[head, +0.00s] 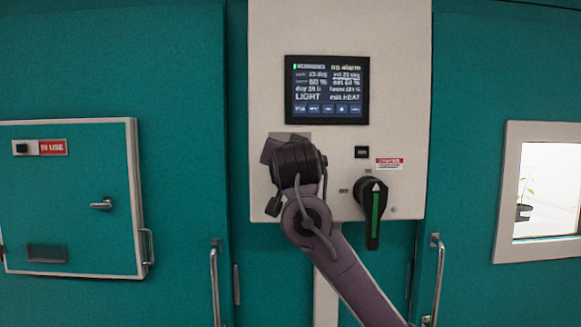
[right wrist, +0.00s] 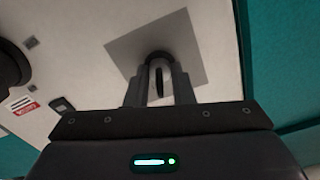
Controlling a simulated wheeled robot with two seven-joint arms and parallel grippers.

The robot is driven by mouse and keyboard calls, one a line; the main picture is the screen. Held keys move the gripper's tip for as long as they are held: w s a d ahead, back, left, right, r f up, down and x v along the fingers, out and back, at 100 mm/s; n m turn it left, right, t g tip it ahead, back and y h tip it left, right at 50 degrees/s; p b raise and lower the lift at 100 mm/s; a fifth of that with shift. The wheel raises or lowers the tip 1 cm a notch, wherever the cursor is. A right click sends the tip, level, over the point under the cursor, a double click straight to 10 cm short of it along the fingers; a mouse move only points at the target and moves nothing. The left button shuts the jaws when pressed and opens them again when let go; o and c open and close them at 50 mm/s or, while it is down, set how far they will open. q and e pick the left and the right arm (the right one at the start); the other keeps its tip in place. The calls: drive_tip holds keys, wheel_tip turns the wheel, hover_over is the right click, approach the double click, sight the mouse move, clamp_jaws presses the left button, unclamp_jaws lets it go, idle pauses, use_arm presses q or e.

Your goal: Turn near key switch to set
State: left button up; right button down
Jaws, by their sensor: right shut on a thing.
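The near key switch (right wrist: 157,75) shows in the right wrist view as a small light key piece with a dark slot, on a dark round collar. It sits on a square grey plate (right wrist: 195,50) on the pale control panel. My right gripper (right wrist: 159,88) is shut on the key, one finger on each side. In the head view my right wrist and gripper (head: 271,158) cover the key, so its pointer and set marking are hidden. My left gripper is not in view.
Above is a lit display (head: 327,90). A black rotary handle (head: 373,215) with a green stripe stands right of my wrist, below a small black button (head: 362,152) and red label (head: 390,164). Teal doors with bar handles (head: 214,285) flank the panel.

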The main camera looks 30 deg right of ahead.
drive_tip(key=shift+m+b, duration=0.5)
drive_tip(key=shift+m, duration=0.6)
drive_tip(key=c, duration=1.6)
unclamp_jaws()
drive_tip(key=shift+s, duration=0.15)
drive_tip(key=shift+s+a+b, duration=0.2)
drive_tip(key=shift+s+b, duration=0.05)
drive_tip(key=shift+b, duration=0.15)
drive_tip(key=b+v, duration=0.2)
drive_tip(key=v, duration=0.5)
drive_tip(key=shift+b, duration=0.4)
